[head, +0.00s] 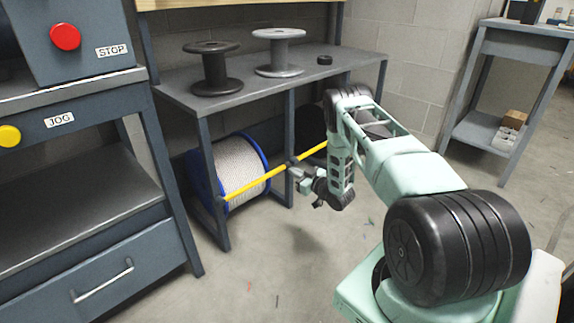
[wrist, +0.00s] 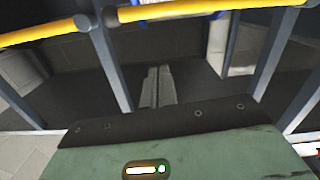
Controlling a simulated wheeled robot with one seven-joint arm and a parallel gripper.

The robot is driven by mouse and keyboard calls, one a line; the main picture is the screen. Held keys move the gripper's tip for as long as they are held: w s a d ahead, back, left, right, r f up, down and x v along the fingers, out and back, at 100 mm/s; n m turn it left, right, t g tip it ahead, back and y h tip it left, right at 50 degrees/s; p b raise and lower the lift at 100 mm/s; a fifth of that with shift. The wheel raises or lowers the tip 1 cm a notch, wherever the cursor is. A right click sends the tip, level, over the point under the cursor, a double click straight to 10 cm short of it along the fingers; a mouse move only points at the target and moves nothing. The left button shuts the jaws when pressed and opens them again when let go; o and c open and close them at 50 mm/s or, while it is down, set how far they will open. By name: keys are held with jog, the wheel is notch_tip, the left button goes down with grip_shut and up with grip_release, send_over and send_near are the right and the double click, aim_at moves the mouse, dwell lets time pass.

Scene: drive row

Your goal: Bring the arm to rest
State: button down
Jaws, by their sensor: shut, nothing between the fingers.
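My arm reaches forward from the lower right in the head view, with its elbow raised and its wrist hanging low before the rack. My gripper (head: 296,176) is at the front of the rack, close to the yellow bar (head: 259,184); I cannot tell whether it touches the bar. In the wrist view the fingers of my gripper (wrist: 156,76) lie side by side, shut and empty. The yellow bar (wrist: 172,10) crosses the top of that view, beyond the fingers.
The grey rack (head: 262,93) holds a black spool (head: 215,70), a grey spool (head: 278,54) and a blue-flanged rope reel (head: 240,166) below. A bench with a red stop button (head: 65,37) stands left, another table (head: 518,45) right. The floor in front (head: 270,260) is mostly clear.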

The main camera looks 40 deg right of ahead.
jog(key=shift+s, duration=0.75)
